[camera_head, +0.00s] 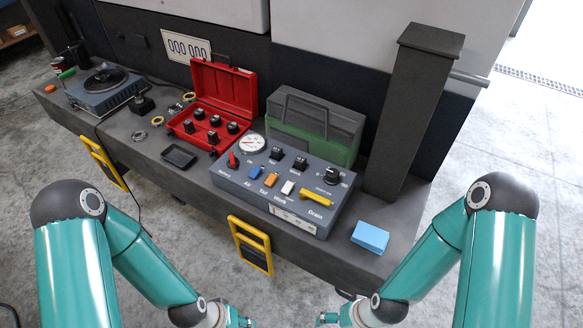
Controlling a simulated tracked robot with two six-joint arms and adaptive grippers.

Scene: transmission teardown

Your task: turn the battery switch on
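A grey control panel (252,189) stands on the dark bench, with a label that seems to read Battery at its left end. Above that label is a red switch (233,160), its handle standing roughly upright; its exact setting is too small to tell. My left gripper (240,320) and my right gripper (328,319) are at the bottom edge of the head view, in front of the bench and well apart from the panel. Both are mostly cut off, so their fingers cannot be judged. Nothing touches the switch.
The panel also carries a gauge (251,144), blue, orange and white switches, a black knob (331,176) and a yellow handle (317,198). An open red case (222,92), a green-grey box (312,125), a dark post (408,110) and a blue block (370,237) surround it.

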